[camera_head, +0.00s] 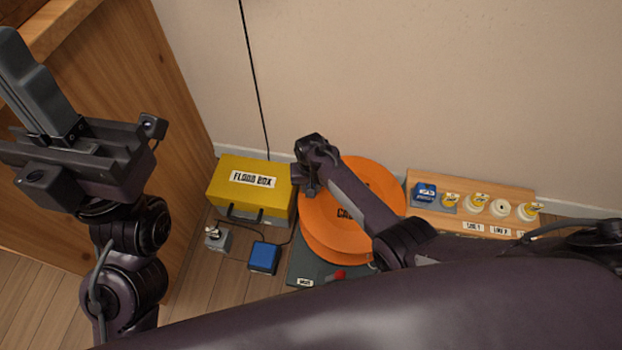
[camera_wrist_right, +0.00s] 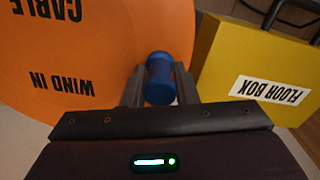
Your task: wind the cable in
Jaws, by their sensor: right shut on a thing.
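The orange cable reel (camera_head: 385,185) stands on a dark base (camera_head: 300,265) by the wall, partly hidden by my right arm. In the right wrist view the reel face (camera_wrist_right: 100,45) carries the words CABLE and WIND IN, upside down. My right gripper (camera_wrist_right: 159,78) is shut on the blue crank handle (camera_wrist_right: 159,70) at the reel's edge. In the head view my right gripper (camera_head: 308,185) is at the reel's upper left edge, with its fingers mostly hidden. My left gripper (camera_head: 25,65) is raised at the upper left, its fingers together and empty.
A yellow floor box (camera_head: 235,200) stands close left of the reel and also shows in the right wrist view (camera_wrist_right: 225,60). A blue block (camera_head: 264,257) and a small grey fitting (camera_head: 217,238) lie before it. A wooden rack (camera_head: 420,180) is right; a wooden cabinet (camera_head: 130,70) is left.

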